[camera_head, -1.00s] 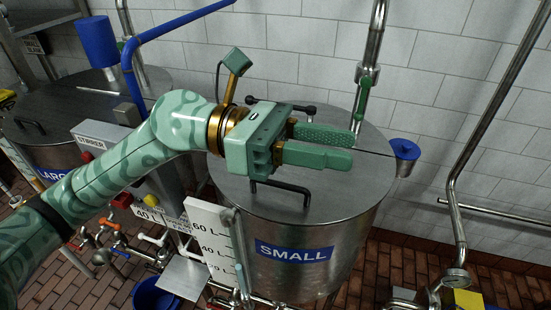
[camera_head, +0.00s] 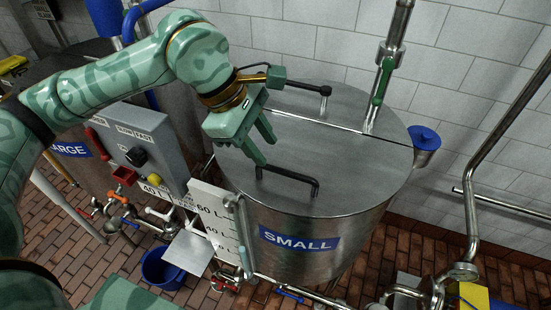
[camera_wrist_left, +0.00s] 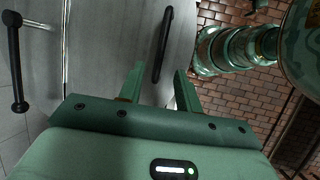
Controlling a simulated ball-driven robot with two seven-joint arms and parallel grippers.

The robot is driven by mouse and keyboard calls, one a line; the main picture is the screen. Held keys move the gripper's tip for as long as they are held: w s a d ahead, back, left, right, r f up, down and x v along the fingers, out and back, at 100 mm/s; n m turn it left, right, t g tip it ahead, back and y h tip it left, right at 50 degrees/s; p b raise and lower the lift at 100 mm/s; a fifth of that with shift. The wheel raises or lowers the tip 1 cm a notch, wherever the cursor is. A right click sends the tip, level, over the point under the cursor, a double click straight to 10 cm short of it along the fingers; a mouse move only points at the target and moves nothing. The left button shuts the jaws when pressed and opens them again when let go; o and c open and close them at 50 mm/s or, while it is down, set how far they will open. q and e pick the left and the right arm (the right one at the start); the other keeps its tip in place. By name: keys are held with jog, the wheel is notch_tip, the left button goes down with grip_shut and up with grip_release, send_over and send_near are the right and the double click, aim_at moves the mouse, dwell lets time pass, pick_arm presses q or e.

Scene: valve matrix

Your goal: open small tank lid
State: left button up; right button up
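The small steel tank (camera_head: 350,235) stands at centre with a blue SMALL label (camera_head: 300,241) on its front. Its lid (camera_head: 345,160) lies flat and closed, with a seam across it. A black bar handle (camera_head: 290,178) sits on the front part of the lid; it also shows in the left wrist view (camera_wrist_left: 162,45). My left gripper (camera_head: 268,149) is open and empty, pointing down just above and left of this handle. In the left wrist view the fingers (camera_wrist_left: 158,83) are apart, with the handle beyond the gap between them. My right gripper is not in view.
A second black handle (camera_head: 300,88) is on the rear part of the top. A steel pipe with a green valve handle (camera_head: 382,80) rises behind the tank. A control box (camera_head: 140,145) and the large tank stand left.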

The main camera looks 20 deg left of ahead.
aim_at(280, 170)
pick_arm(q)
jog(key=x, duration=0.6)
